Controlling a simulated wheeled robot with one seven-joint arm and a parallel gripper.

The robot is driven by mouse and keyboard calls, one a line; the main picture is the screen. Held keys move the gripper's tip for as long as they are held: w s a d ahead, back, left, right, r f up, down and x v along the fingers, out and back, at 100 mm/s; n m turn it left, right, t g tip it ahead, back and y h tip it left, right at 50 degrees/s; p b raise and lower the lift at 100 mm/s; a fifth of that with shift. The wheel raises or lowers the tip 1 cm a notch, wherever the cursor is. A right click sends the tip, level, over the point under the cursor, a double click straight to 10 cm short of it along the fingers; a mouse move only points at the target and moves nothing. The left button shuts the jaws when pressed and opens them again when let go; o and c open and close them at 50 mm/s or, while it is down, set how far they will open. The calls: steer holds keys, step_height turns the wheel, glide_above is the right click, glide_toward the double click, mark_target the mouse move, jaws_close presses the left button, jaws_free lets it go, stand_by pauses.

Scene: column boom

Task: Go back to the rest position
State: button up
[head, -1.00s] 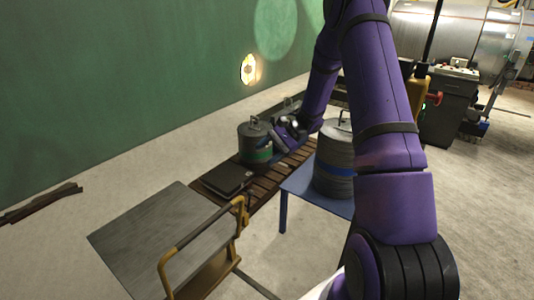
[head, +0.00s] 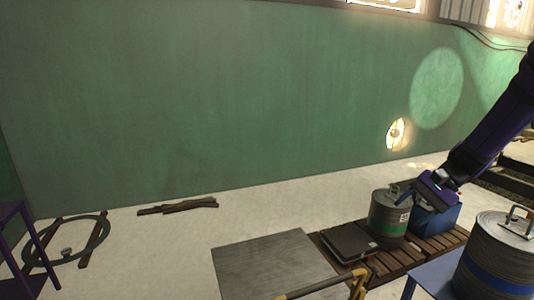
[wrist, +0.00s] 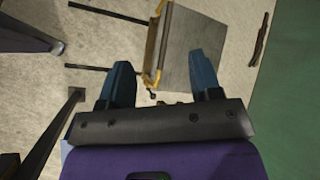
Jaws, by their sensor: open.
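My gripper (head: 418,197) is at the right in the head view, at the end of my purple arm. It appears close to a grey canister (head: 388,222) with a green band, though the gap between them is hard to judge. In the wrist view my gripper (wrist: 161,72) shows two blue fingers spread wide apart with nothing held between them. Beyond them are the floor and a cart.
The canister, a dark flat case (head: 349,241) and a blue box (head: 440,219) stand on a wooden pallet (head: 392,262). A larger drum (head: 497,250) stands on a blue table (head: 435,278). A metal-topped cart (head: 268,262) is in front. Floor at left is mostly clear.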

steer(key=s+a+r+n+t+h, duration=0.2)
steer(key=s+r, duration=0.5)
steer(key=s, duration=0.5)
steer(key=s+a+r+n+t+h, duration=0.3)
steer(key=s+r+n+h, duration=0.3)
steer(key=s, duration=0.6)
steer(key=shift+r+t+h, duration=0.3)
steer(key=shift+r+t, duration=0.1)
steer(key=shift+r, duration=0.7)
